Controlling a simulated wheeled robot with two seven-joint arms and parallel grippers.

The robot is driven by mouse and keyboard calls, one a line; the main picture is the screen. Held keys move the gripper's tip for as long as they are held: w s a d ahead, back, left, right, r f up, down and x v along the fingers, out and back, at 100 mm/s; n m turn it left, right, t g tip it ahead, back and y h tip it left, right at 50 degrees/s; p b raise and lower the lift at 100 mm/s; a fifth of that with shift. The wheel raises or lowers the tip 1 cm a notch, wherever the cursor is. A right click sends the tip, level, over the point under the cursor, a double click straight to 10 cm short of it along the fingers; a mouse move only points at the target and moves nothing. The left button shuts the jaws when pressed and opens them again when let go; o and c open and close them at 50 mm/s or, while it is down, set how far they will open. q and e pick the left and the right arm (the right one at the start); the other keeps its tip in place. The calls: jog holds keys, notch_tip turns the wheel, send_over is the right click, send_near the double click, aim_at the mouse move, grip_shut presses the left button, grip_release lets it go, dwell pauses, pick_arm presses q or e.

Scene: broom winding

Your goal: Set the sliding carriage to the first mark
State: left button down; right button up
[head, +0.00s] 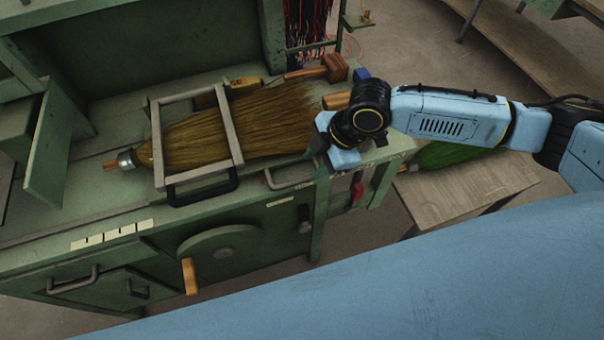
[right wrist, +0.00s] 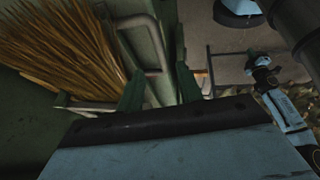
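The sliding carriage (head: 228,125) is a grey metal frame with a black handle (head: 203,190) at its front edge. It stands across the broom (head: 270,120) on the green bench. Cream mark plates (head: 112,233) with dark lines sit on the bench's front edge, left of the handle. My right gripper (head: 318,150) is at the bench's right end, right of the carriage and apart from it. My left gripper is not in view.
The green bench (head: 60,210) has an open door (head: 48,148) at the left and a round wheel with a wooden handle (head: 189,276) below. A grey rail handle (head: 290,178) lies near my right gripper. A wooden table (head: 465,185) with green bristles stands right.

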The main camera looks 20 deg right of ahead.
aim_at(299, 180)
jog(key=x, duration=0.7)
grip_shut()
